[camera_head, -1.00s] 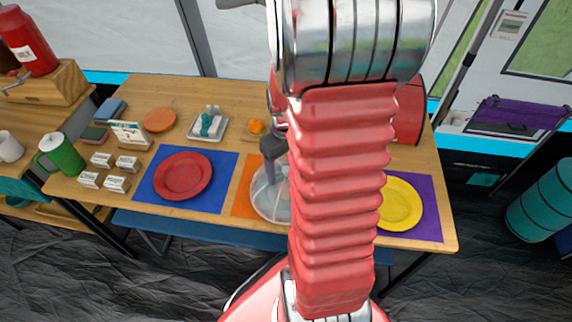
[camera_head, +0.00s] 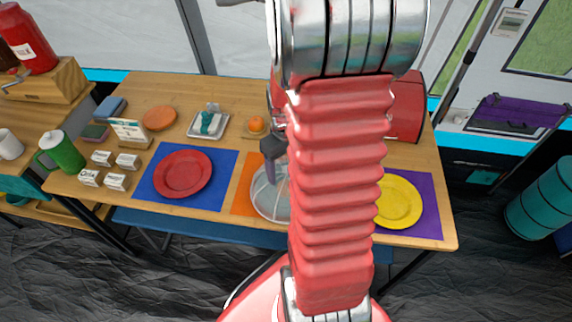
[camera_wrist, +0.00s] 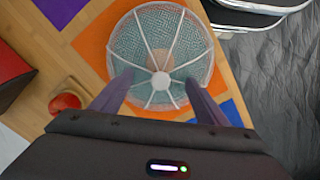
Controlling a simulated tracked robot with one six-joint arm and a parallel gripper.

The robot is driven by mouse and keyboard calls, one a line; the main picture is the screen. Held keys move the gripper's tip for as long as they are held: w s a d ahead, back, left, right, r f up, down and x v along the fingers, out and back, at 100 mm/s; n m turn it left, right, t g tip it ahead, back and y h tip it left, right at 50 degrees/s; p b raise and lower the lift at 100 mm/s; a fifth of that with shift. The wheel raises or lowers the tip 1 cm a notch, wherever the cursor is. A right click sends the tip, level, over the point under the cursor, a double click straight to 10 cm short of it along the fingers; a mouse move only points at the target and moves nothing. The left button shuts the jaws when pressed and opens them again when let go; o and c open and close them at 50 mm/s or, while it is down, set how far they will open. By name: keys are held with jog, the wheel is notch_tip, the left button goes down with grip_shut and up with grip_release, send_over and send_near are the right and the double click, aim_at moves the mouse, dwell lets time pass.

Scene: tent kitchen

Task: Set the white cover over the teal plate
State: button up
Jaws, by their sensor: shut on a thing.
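The white cover (camera_wrist: 160,28) is a mesh dome with white ribs and a round white knob. In the wrist view it is over the orange placemat (camera_wrist: 92,42), and teal of the teal plate (camera_wrist: 185,62) shows through its mesh. My gripper (camera_wrist: 160,80) is shut on the cover, with its two dark fingers on either side of the knob. In the head view the cover (camera_head: 268,199) is partly hidden by my red arm. I cannot tell whether its rim touches the mat or hangs just above it.
A red plate (camera_head: 183,174) on a blue mat lies left of the cover, and a yellow plate (camera_head: 400,203) on a purple mat lies right. An orange fruit (camera_head: 256,124) and a tray (camera_head: 208,126) are behind. A red box-like object (camera_head: 405,110) stands at the back right.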

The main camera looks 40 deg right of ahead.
dwell(0.3)
jog(key=o, duration=1.5)
jog(key=shift+c, duration=0.2)
notch_tip(320, 180, up, 14)
jog(key=shift+f, duration=0.15)
